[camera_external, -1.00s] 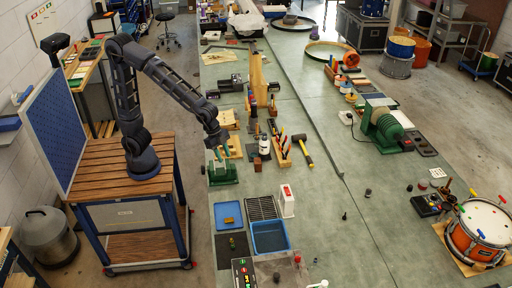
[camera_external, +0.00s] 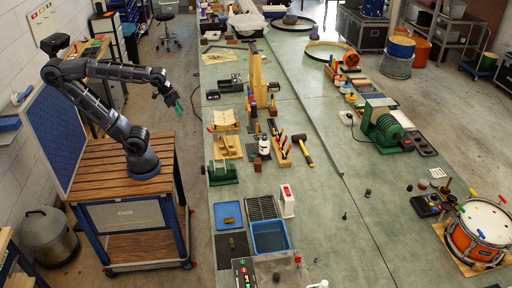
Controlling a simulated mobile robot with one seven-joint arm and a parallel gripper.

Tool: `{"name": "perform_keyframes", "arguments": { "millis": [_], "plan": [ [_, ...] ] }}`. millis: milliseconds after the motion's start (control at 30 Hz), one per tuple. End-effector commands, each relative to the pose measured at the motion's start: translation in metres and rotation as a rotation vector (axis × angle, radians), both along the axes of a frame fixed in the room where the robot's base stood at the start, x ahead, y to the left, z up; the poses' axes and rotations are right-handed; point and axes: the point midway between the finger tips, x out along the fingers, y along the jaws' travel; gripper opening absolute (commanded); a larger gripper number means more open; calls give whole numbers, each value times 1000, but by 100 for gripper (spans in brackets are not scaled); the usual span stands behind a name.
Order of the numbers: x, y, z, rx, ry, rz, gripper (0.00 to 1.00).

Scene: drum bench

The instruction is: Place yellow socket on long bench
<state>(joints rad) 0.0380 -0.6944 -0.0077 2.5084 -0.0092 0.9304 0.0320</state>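The long bench (camera_external: 325,225) has a grey-green top and runs from the front of the picture to the back. I cannot make out a yellow socket on it or in my gripper at this size. My gripper (camera_external: 179,106) has teal fingertips and is raised in the air. In the picture it lies left of the bench's left edge, above the floor beyond my wooden-topped cart. It is too small to tell whether the fingers are open or shut, or whether they hold anything.
A green fixture (camera_external: 222,173) stands at the bench's left edge. Near it are wooden stands (camera_external: 227,146), a mallet (camera_external: 303,148), a blue tray (camera_external: 228,214) and a blue bin (camera_external: 270,237). An orange drum (camera_external: 480,233) stands at right. The middle front of the bench is fairly clear.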

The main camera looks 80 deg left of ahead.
Motion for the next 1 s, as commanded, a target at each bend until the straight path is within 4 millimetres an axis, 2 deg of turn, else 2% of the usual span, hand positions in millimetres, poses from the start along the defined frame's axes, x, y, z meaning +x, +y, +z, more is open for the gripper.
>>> {"name": "perform_keyframes", "arguments": {
  "millis": [100,200,667,833,1000],
  "plan": [
    [-16,10,-2,-7,-4,50,35],
    [-22,14,-4,-10,-3,69,39],
    [-23,14,-4,-9,-3,71,39],
    [-6,5,-1,6,1,30,39],
    [33,-21,0,44,9,-77,39]
  ]
}}
